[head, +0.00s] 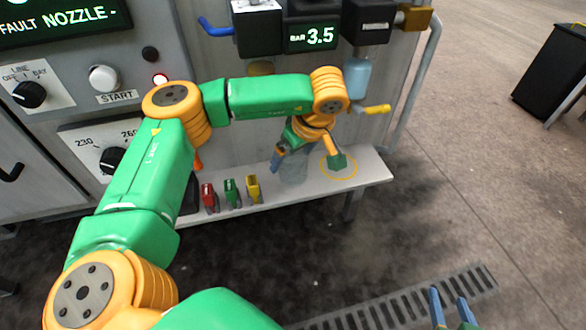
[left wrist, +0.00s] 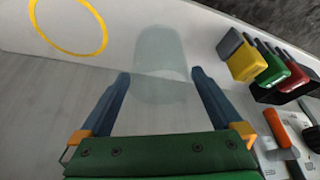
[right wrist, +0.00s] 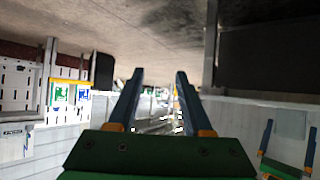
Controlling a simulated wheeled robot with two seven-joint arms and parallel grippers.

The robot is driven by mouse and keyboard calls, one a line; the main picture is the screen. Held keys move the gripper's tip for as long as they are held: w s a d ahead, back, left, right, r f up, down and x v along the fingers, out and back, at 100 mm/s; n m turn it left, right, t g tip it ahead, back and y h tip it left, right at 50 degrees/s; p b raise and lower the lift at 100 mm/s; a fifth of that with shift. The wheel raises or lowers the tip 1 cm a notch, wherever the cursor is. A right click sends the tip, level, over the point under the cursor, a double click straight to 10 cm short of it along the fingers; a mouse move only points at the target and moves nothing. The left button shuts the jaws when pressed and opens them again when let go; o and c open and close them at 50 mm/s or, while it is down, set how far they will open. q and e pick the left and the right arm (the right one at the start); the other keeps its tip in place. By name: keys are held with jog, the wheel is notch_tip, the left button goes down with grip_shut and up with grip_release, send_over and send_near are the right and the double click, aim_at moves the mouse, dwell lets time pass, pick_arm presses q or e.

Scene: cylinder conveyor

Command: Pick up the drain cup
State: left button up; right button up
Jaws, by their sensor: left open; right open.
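The drain cup (head: 293,171) is a clear, faintly grey cup on the white shelf (head: 368,172) below the machine. In the left wrist view the cup (left wrist: 160,55) lies straight ahead, with its near part between the blue fingertips. My left gripper (head: 306,163) is open around or just short of the cup; I cannot tell whether a finger touches it. It also shows in the left wrist view (left wrist: 160,74). My arm and hand partly hide the cup in the head view. My right gripper (head: 449,294) is open and empty, low at the right, away from the shelf.
A yellow ring (left wrist: 104,35) marks the shelf beside the cup. Red (head: 208,196), green (head: 231,191) and yellow (head: 253,188) blocks stand left of the cup. A pale blue bowl (head: 356,76) and yellow-handled valve (head: 376,109) hang above. A floor grate (head: 400,303) lies in front.

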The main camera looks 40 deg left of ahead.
pick_arm(q)
jog(key=b+x, duration=0.1)
jog(key=x, duration=0.1)
jog(key=shift+a+f, duration=0.15)
jog(key=shift+f, duration=0.2)
jog(key=c, duration=1.2)
jog(key=shift+c, duration=0.2)
pick_arm(e)
jog(key=w+a+r+t+y, duration=0.1)
jog(key=w+r+t, duration=0.2)
jog(key=r+t, duration=0.2)
notch_tip(320, 180, up, 3)
jog(key=shift+w+a+f+y, duration=0.1)
jog(key=shift+w+a+y, duration=0.1)
jog(key=shift+a+y, duration=0.15)
